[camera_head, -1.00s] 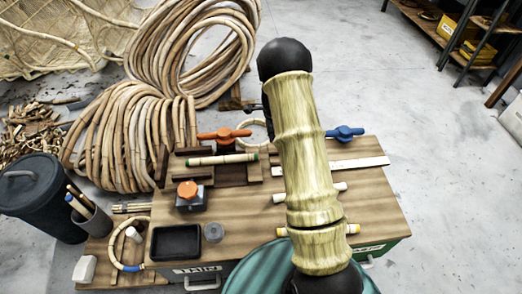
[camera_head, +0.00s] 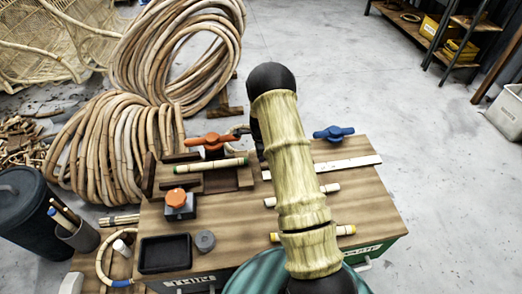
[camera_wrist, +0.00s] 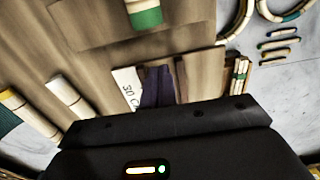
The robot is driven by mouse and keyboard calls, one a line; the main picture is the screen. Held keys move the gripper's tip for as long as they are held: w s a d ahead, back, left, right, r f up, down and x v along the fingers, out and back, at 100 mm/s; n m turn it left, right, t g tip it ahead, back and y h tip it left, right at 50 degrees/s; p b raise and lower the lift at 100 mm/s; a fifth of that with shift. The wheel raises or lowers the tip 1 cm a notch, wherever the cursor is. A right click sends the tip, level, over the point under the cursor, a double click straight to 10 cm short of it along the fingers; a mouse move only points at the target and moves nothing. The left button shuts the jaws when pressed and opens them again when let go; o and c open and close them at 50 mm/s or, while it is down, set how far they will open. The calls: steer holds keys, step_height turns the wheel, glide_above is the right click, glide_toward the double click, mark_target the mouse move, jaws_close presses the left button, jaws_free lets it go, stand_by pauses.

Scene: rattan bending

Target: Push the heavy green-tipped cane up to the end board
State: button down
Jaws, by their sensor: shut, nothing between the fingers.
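The green-tipped cane (camera_head: 210,165) lies across a dark wooden fixture at the back of the bench, with green bands at both ends. A dark upright board (camera_head: 149,175), which looks like the end board, stands left of it, with a gap between. In the wrist view the green end of a cane (camera_wrist: 146,16) shows at the top edge. My gripper (camera_wrist: 160,85) looks shut and empty, over the bench beside a white ruler and apart from that cane. In the head view my arm mostly hides the gripper, to the right of the cane.
An orange-handled clamp (camera_head: 212,140) stands behind the cane, and a blue one (camera_head: 333,132) to the right. A white ruler (camera_head: 350,164) and a yellow-tipped cane (camera_head: 345,230) lie at right. A black tray (camera_head: 165,253) and an orange-knobbed block (camera_head: 178,203) stand in front.

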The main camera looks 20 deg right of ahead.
steer(key=a, duration=0.2)
steer(key=a+b, duration=0.1)
steer(key=shift+w+a+f, duration=0.1)
steer(key=shift+w+a, duration=0.3)
steer(key=shift+a, duration=0.1)
